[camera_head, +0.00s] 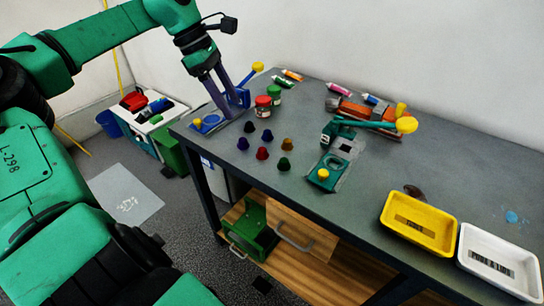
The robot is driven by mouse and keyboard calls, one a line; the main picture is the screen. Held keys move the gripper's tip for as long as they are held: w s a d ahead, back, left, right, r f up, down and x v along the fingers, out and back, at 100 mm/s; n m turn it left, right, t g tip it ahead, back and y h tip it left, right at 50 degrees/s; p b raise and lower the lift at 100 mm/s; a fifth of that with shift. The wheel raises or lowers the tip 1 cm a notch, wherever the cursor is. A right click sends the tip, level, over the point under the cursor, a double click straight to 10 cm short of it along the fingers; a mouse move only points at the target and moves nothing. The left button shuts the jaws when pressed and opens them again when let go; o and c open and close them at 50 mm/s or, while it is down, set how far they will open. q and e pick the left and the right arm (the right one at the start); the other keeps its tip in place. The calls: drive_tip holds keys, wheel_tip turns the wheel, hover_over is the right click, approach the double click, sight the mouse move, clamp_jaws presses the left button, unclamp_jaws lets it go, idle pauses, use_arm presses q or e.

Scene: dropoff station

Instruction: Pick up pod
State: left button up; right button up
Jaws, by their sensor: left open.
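Several small pods stand on the grey table: black (250,127), blue (242,143), purple (267,136), brown (287,144), red (262,153) and dark green (284,164). They are loosely grouped and apart from each other. My left gripper (224,103) is open, pointing down at the table's far left, left of and behind the pods. It overlaps a blue machine (209,123) with a yellow knob and a yellow-ended lever, so I cannot tell whether they touch. No pod shows between its fingers. My right gripper is out of view.
Two jars (263,106) stand close right of my left gripper. A teal machine (326,173) and an orange machine (360,112) with raised levers stand right of the pods. Yellow (386,217) and white (466,235) trays sit near the front right edge. Paint tubes (338,88) lie behind.

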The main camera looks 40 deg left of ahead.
sight(262, 151)
use_arm(q)
drive_tip(key=x, duration=0.5)
drive_tip(key=w+x, duration=0.1)
drive_tip(key=x, duration=0.4)
drive_tip(key=p+x, duration=0.1)
drive_tip(key=x, duration=0.4)
drive_tip(key=shift+w+a+f, duration=0.2)
drive_tip(key=shift+f, duration=0.05)
drive_tip(key=c, duration=1)
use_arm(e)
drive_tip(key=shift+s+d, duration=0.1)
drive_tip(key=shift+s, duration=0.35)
